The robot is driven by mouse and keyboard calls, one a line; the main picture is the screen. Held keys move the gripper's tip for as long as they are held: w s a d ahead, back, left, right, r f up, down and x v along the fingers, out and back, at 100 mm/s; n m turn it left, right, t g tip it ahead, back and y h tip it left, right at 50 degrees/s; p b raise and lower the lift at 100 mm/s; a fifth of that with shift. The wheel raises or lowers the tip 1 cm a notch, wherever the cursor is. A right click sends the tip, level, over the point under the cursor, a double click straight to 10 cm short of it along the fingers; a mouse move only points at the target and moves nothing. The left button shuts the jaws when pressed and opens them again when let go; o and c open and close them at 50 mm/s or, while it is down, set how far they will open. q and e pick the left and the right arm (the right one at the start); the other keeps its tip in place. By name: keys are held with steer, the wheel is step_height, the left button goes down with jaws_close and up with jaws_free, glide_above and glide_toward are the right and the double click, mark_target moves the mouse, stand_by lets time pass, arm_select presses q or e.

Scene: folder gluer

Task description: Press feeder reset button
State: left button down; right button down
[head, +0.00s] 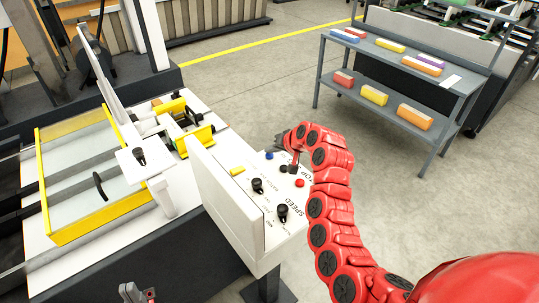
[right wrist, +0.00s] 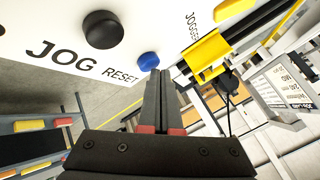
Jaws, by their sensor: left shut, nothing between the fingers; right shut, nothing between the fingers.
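The white control panel (head: 235,195) stands in the middle of the head view. The blue reset button (head: 269,156) is near its far edge. In the right wrist view the blue button (right wrist: 148,61) sits beside the word RESET, with a black JOG button (right wrist: 103,29) to its left. My right gripper (right wrist: 161,76) is shut and empty, its fingertips just below the button in the picture. I cannot tell whether they touch it. My left gripper (head: 138,294) is shut and empty at the bottom of the head view, away from the panel.
Black knobs (head: 257,185), a yellow button (head: 238,170) and a red button (head: 299,183) are also on the panel. The feeder with a yellow frame (head: 95,222) stands to the left. A grey shelf table (head: 345,71) with coloured boxes stands behind right, beyond open floor.

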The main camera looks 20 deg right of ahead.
mark_target(271, 157)
steer(key=shift+f, duration=0.35)
steer(key=shift+r, duration=0.1)
stand_by(0.6)
steer(key=shift+r, duration=0.85)
steer(key=shift+r+p, duration=0.55)
steer(key=shift+r, duration=1.9)
